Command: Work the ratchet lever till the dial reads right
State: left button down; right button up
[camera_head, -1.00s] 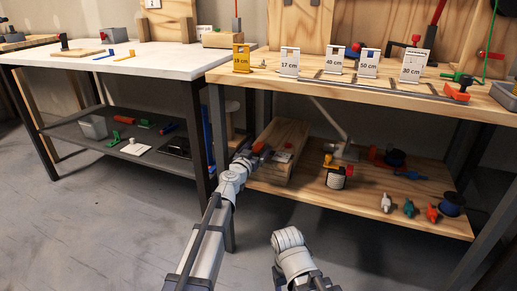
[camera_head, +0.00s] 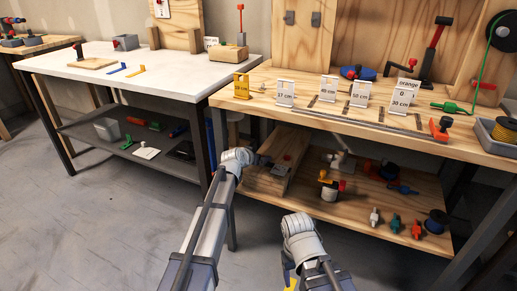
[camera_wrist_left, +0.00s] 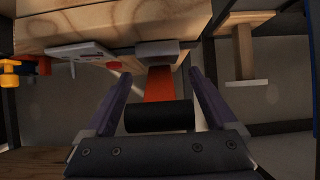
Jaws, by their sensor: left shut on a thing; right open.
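In the left wrist view an orange lever (camera_wrist_left: 159,84) with a black cylindrical grip (camera_wrist_left: 160,117) sticks out from a wooden block (camera_wrist_left: 110,25). My left gripper (camera_wrist_left: 160,108) is shut on this black grip, one dark finger on each side. No dial reading can be made out. The block (camera_head: 266,184) stands on the lower shelf in the head view. My right gripper (camera_head: 290,281) is open, low in the picture and away from the block.
The lower shelf (camera_head: 345,210) also holds a white jar (camera_head: 330,191), blue spools and small coloured parts. The wooden bench top (camera_head: 270,103) above carries numbered cards and a rail. A table leg (camera_head: 221,140) stands close to my left arm. The floor in front is clear.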

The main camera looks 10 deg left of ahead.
pick_arm(q)
jog(key=g+p, duration=0.1)
jog(key=p, duration=0.1)
jog(key=w+r+g+p, duration=0.1)
jog(key=p, duration=0.1)
jog(key=shift+w+d+r+g+y, duration=0.1)
jog(key=shift+r+g+y, duration=0.2)
jog(key=shift+g+y, duration=0.1)
jog(key=shift+w+d+g+y+p, duration=0.15)
jog(key=shift+g+y+p, duration=0.15)
jog(key=shift+g+p, duration=0.85)
pick_arm(e)
notch_tip(320, 180, up, 8)
jog(key=shift+r, duration=0.15)
pick_arm(q)
grip_release()
jog(key=shift+f, duration=0.1)
jog(key=shift+s+r+p, duration=0.3)
jog(key=shift+r+p, duration=0.2)
jog(key=shift+p, duration=0.15)
jog(key=s+a, duration=0.4)
jog(key=s, duration=0.7)
jog(key=shift+s, duration=0.25)
pick_arm(e)
jog(key=shift+r, duration=0.45)
